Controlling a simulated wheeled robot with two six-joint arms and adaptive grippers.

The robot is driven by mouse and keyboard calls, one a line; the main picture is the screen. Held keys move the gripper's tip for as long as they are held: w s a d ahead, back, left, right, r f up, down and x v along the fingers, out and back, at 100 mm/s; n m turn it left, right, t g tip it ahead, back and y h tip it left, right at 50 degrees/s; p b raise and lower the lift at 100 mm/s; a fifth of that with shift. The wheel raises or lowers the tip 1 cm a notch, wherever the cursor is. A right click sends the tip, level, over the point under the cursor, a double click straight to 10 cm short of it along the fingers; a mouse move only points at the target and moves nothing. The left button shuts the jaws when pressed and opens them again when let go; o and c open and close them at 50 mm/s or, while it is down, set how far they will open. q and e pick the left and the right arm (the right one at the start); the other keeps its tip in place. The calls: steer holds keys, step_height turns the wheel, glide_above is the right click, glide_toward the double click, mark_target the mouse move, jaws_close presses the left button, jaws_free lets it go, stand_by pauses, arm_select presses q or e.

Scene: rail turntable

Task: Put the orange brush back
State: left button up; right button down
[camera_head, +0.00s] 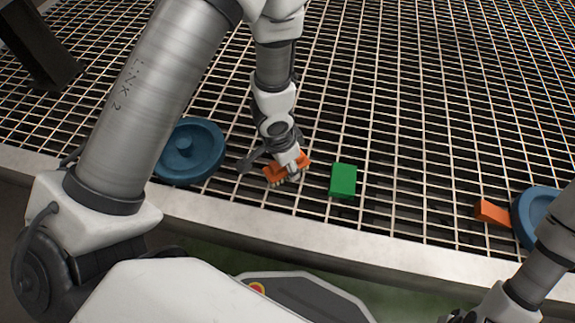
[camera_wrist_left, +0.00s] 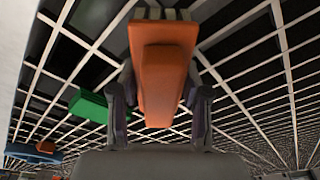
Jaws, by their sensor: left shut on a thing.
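The orange brush (camera_head: 273,174) is at my left gripper (camera_head: 290,164), left of the middle in the head view. In the left wrist view the brush (camera_wrist_left: 162,80) sits between the two dark fingers (camera_wrist_left: 158,108), which are shut on its orange body. Its pale bristles show at the top edge of that view. The brush is over the metal grating, near its front edge. I cannot tell whether the bristles touch the grating. My right arm shows at the lower right, but its gripper is not in view.
A green block (camera_head: 342,180) lies just right of the brush. A blue wheel-like disc (camera_head: 189,150) lies to its left. Another blue disc (camera_head: 531,212) and an orange block (camera_head: 491,212) lie at the right. The grating (camera_head: 420,90) behind is mostly clear.

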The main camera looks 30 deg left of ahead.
arm_select(q)
steer(key=o, duration=1.1)
steer(key=shift+f, duration=0.15)
steer(key=r+p, duration=0.3)
steer(key=r, duration=0.1)
steer(key=s+r+p, duration=0.1)
steer(key=r+p, duration=0.1)
steer(key=r, duration=0.2)
steer(key=r+p, duration=0.3)
steer(key=r, duration=0.1)
steer(key=shift+s+a+r+p, duration=0.2)
steer(key=shift+s+a+p, duration=0.15)
steer(key=shift+s+a, duration=0.05)
steer(key=shift+f, duration=0.1)
